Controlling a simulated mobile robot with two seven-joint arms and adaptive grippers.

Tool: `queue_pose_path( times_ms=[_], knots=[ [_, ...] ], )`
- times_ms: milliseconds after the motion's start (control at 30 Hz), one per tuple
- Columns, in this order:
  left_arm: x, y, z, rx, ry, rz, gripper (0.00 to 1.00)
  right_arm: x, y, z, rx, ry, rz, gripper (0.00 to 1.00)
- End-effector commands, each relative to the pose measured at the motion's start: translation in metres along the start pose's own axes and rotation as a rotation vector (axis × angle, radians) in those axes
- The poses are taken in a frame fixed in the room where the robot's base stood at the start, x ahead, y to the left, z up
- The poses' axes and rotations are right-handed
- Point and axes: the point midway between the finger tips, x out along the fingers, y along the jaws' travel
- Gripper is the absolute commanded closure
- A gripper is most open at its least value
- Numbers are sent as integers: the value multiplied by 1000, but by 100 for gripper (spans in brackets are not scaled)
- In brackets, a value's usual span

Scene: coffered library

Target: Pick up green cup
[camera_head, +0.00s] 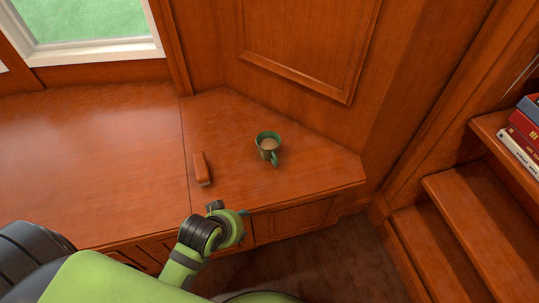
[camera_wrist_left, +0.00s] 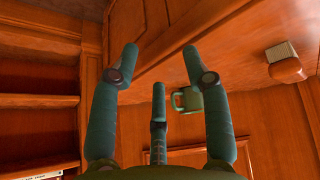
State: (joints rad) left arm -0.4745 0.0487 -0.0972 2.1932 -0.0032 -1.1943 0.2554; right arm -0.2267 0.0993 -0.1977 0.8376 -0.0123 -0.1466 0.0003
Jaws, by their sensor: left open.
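My right gripper is not in view.
A panelled wall (camera_head: 310,45) rises behind the cup. Wooden steps (camera_head: 480,205) and books (camera_head: 522,135) are at the right. The counter's left part is bare.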

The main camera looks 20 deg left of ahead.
Motion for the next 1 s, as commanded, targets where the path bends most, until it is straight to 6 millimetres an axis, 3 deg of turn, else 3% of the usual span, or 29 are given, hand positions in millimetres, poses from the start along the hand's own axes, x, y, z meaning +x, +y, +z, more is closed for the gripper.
queue_pose_path(
  times_ms=[200,500,700,1000],
  knots=[
    [19,14,-59,-315,214,82,53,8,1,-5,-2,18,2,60],
    [40,33,-132,-742,468,281,53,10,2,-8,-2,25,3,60],
    [45,40,-157,-892,549,378,53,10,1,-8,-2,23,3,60],
    [73,47,-176,-896,553,384,53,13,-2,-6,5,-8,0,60]
  ],
)
